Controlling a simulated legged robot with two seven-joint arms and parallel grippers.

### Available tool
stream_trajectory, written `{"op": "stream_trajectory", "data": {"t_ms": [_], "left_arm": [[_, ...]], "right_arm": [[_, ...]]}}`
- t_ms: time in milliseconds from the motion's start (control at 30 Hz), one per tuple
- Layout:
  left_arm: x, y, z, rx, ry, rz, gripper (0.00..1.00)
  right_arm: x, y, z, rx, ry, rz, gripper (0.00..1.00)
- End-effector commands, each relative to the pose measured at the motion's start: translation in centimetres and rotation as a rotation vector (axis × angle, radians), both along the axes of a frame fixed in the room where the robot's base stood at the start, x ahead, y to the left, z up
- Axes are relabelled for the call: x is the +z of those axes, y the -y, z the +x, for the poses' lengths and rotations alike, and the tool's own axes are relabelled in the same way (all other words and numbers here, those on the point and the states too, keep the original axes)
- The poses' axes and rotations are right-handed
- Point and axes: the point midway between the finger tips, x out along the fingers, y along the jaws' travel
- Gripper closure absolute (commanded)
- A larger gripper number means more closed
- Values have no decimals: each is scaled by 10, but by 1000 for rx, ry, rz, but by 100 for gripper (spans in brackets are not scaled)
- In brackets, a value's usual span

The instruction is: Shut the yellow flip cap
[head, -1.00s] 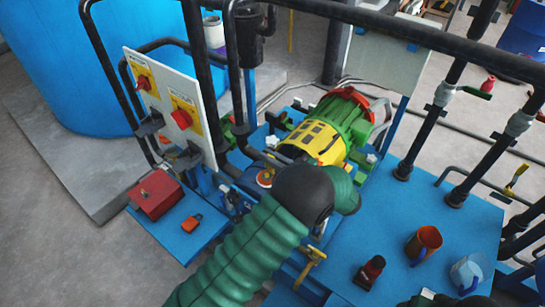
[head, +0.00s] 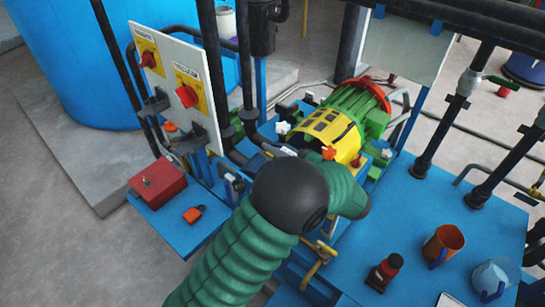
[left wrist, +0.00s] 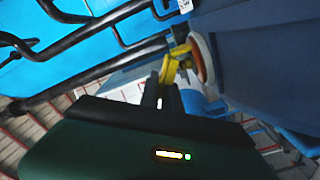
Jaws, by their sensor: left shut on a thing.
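The yellow flip cap (left wrist: 176,60) shows in the left wrist view beside a round port with a pale and brown rim (left wrist: 202,58) on a blue body. The cap stands out from the rim, tilted away from the opening. My left gripper (left wrist: 166,82) is shut on the cap's near part, its dark fingers close together. In the head view my green left arm and black elbow hide the fingers, the cap and the port. My right gripper is not in view.
A green motor with a yellow guard (head: 325,130) stands beyond my arm. A switch panel (head: 176,85), red box (head: 157,185) and orange padlock (head: 194,213) are left.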

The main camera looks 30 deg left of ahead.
Motion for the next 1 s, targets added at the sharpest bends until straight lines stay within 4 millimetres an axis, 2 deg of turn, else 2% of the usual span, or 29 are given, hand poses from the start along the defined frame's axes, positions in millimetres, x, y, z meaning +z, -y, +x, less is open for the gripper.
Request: {"op": "stream_trajectory", "data": {"t_ms": [33, 433, 700, 1000], "left_arm": [[-13, 2, -1, -4, 36, -13, 100], [-23, 1, -7, -5, 343, -56, 100], [-24, 1, -9, -4, 446, -70, 100], [-22, 0, -9, -4, 476, -73, 100]], "right_arm": [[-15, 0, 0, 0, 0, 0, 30], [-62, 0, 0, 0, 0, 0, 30], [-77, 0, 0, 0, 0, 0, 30], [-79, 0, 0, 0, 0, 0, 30]]}}
